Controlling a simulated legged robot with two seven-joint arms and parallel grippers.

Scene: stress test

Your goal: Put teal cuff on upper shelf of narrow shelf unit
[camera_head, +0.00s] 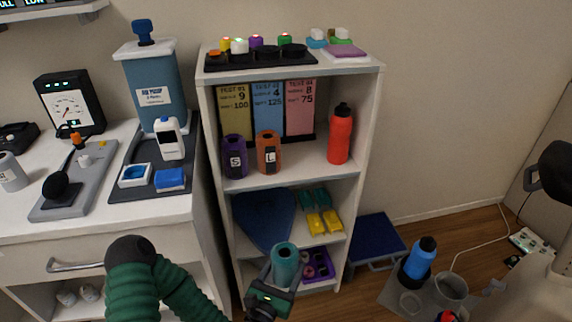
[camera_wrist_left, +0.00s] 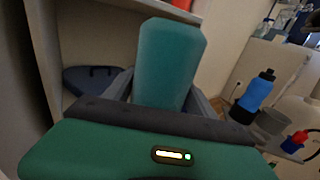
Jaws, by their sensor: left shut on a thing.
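The teal cuff (camera_head: 286,262) is held upright in my left gripper (camera_head: 280,280), in front of the lower part of the narrow shelf unit (camera_head: 373,120). In the left wrist view the teal cuff (camera_wrist_left: 170,62) stands between the two fingers of my left gripper (camera_wrist_left: 160,97), which is shut on it. The upper shelf (camera_head: 300,167) of the unit holds a purple cuff marked S (camera_head: 235,160), an orange cuff marked L (camera_head: 267,156) and a red bottle (camera_head: 340,135). My right gripper is not in view.
Upright binders (camera_head: 268,108) stand behind the cuffs. The upper shelf has bare room between the orange cuff and red bottle. The shelf below holds a blue rounded object (camera_head: 263,220) and yellow pieces (camera_head: 323,222). A counter (camera_head: 130,215) stands left; a blue step stool (camera_head: 375,237) stands right.

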